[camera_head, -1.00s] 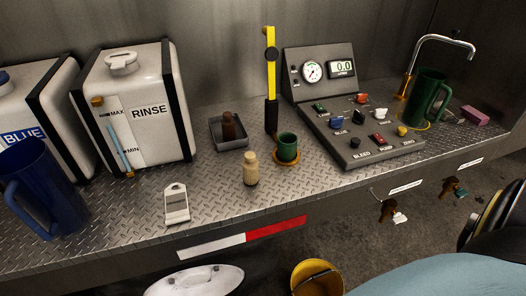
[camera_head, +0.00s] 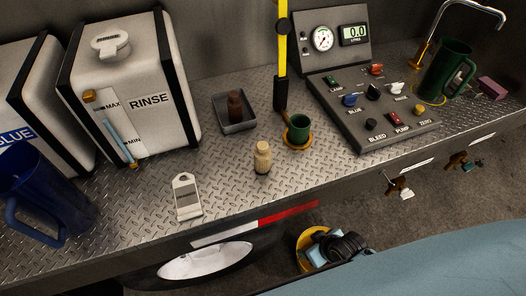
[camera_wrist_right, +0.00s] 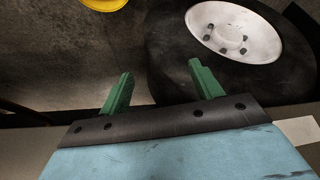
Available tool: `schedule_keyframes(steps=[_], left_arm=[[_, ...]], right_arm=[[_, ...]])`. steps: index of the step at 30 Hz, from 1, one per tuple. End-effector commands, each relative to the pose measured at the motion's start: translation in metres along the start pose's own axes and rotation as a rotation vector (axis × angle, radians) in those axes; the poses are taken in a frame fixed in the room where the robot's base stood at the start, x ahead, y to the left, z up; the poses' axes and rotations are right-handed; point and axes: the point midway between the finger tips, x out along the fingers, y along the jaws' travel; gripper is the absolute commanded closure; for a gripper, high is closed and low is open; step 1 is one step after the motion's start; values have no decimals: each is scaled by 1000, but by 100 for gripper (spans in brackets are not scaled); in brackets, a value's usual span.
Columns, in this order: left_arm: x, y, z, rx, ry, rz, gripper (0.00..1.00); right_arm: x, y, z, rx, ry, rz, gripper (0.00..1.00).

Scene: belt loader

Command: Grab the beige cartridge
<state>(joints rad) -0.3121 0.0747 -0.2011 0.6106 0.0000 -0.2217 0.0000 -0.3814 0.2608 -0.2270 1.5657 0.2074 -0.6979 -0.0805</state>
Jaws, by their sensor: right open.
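The beige cartridge (camera_head: 262,157) stands upright on the metal bench top in the head view, just left of and nearer than the green cup on its orange base. My right gripper (camera_wrist_right: 160,78) shows in the right wrist view, with two green fingers spread apart and nothing between them. It points at the floor and a wheel. In the head view a dark and light blue part, likely of this gripper (camera_head: 338,247), is below the bench edge in front of a yellow bucket, well apart from the cartridge. Its fingers cannot be made out there. My left gripper is not in view.
A brown cartridge stands in a grey tray (camera_head: 236,125) behind. The green cup (camera_head: 300,127), yellow post (camera_head: 282,60) and control panel (camera_head: 372,118) are to the right. A white tag (camera_head: 187,196) lies left. The RINSE tank (camera_head: 160,130) and blue jug (camera_head: 45,200) are further left.

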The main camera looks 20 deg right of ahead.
Motion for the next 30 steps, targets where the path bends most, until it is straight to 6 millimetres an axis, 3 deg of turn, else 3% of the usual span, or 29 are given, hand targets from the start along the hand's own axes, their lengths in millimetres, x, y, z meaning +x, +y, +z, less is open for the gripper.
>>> schedule_keyframes(steps=[1,6,15,23,30], left_arm=[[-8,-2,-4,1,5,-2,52],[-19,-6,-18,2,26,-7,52],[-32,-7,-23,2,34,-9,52],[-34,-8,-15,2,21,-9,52],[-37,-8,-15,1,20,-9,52]], right_arm=[[-26,-4,-27,-21,36,-16,35],[-86,-19,-83,-80,115,-70,35],[-173,-47,-138,-180,214,-146,35],[-182,-46,-178,-301,442,-272,35],[-204,-18,-213,-326,650,-330,35]])
